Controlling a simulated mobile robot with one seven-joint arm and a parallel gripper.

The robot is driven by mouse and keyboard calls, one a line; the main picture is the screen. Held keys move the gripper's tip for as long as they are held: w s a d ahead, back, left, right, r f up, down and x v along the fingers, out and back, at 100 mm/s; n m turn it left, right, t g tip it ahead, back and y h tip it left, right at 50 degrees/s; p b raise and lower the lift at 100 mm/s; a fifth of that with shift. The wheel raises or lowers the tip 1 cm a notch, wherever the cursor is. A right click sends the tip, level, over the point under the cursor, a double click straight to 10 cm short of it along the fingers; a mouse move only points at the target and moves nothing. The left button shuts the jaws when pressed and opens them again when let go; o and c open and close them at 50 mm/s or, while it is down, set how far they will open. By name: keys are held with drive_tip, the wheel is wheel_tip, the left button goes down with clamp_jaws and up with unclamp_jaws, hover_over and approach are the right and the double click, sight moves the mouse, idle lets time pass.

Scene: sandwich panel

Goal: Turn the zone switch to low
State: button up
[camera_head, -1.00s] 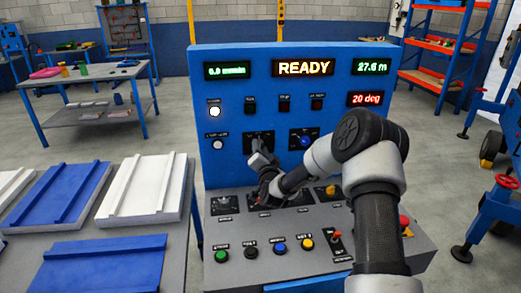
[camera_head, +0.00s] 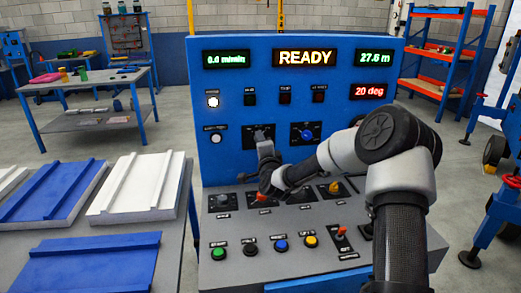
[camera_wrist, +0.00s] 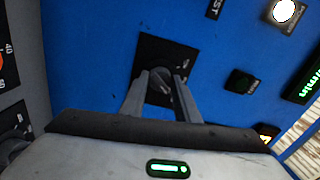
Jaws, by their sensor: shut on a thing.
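The blue upright panel (camera_head: 222,175) carries a grey rotary switch on a black plate (camera_head: 248,130), left of a blue knob (camera_head: 307,134) on its own plate. My gripper (camera_head: 263,143) reaches this left switch from the front and mostly hides it. In the wrist view the grey knob (camera_wrist: 160,88) sits between the two fingers of my gripper (camera_wrist: 167,82), which are shut on it. The marks around the black plate (camera_wrist: 150,62) are too small to read, so I cannot tell its setting or confirm that it is the zone switch.
Below, a sloped grey console (camera_head: 225,244) holds several coloured buttons, small levers and knobs under my forearm. The displays above include a READY sign (camera_head: 304,57). A table (camera_head: 140,222) with white and blue panels stands at the left.

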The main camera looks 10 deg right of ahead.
drive_tip(key=shift+d+m+b, duration=0.1)
drive_tip(key=shift+m+b, duration=0.4)
drive_tip(key=shift+m, duration=0.3)
drive_tip(key=o, duration=1)
drive_tip(key=shift+o, duration=0.2)
drive_tip(key=s+p, duration=0.1)
drive_tip(key=s, duration=1.6)
drive_tip(key=shift+s, duration=0.25)
